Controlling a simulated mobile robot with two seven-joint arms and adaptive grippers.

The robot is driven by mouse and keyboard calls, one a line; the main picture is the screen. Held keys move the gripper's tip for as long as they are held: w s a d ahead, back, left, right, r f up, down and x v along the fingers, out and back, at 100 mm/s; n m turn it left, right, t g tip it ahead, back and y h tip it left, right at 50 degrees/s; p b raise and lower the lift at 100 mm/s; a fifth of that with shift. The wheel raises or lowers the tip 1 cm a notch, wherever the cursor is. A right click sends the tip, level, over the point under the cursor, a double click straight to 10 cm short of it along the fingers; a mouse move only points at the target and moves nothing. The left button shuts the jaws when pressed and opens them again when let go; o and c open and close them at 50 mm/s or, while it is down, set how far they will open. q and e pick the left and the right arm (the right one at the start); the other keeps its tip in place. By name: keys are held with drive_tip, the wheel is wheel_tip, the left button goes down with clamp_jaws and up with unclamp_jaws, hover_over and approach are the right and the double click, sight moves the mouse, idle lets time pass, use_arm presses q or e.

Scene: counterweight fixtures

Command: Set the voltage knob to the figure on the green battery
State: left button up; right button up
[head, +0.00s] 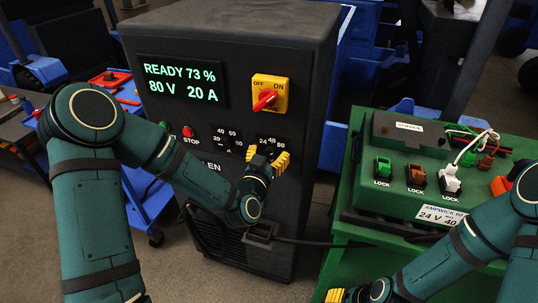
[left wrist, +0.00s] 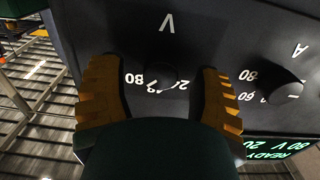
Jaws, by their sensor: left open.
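The voltage knob (left wrist: 160,76) is a dark round knob on the charger's front, with a V mark and a scale with 24, 48 and 80 around it. My left gripper (head: 268,160) is open, with its yellow fingers on either side of this knob in the left wrist view (left wrist: 159,80); contact cannot be told. In the head view the gripper hides the knob. The charger display (head: 181,82) reads READY 73 %, 80 V 20 A. The green battery (head: 400,195) stands at right; its label (head: 439,216) reads 24 V. My right gripper (head: 336,295) is partly cut off at the bottom edge.
A red switch on a yellow plate (head: 270,94) sits above the knobs. A second knob, marked A (left wrist: 286,93), is beside the voltage knob. A red stop button (head: 188,131) is at left. Green, brown and white LOCK connectors (head: 383,167) stand on the battery. A black cable runs between charger and battery.

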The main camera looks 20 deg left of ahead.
use_arm(q)
clamp_jaws()
drive_tip(key=n, duration=0.4)
drive_tip(key=shift+n, duration=0.3)
drive_tip(key=n, duration=0.4)
drive_tip(key=shift+a+n, duration=0.1)
drive_tip(key=shift+n, duration=0.2)
drive_tip(key=n, duration=0.4)
drive_tip(key=shift+n, duration=2.4)
